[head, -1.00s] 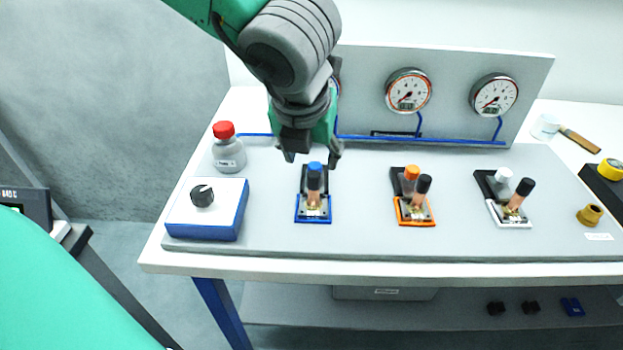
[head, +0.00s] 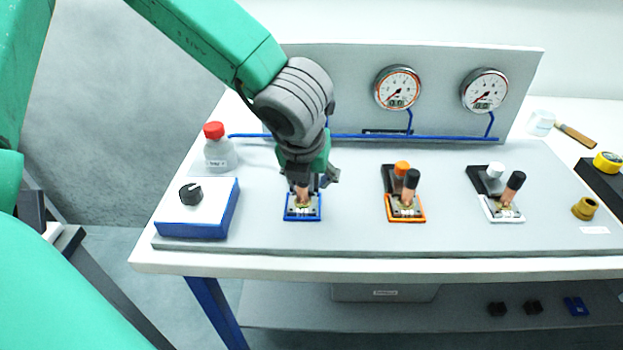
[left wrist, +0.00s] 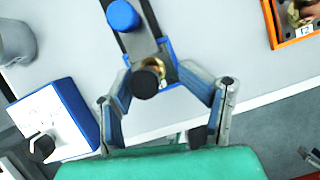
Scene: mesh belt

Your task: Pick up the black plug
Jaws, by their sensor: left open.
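A round black plug (left wrist: 145,83) tops the fixture in the blue frame (left wrist: 180,72), beside a blue cap (left wrist: 122,15), in the left wrist view. My left gripper (left wrist: 160,84) is open, with one finger on each side of the black plug; I cannot tell whether either touches it. In the head view my left gripper (head: 316,180) is low over the blue-framed fixture (head: 303,214) and hides the plug and cap. Similar black plugs stand on copper stems at the orange-framed fixture (head: 412,178) and the white-framed fixture (head: 516,180). My right gripper is not in view.
A blue-and-white box with a black knob (head: 198,208) and a red-capped bottle (head: 219,150) stand left of the gripper. Behind is a panel with two gauges (head: 398,87) and a blue pipe (head: 360,136). The grey board (head: 350,235) is clear in front.

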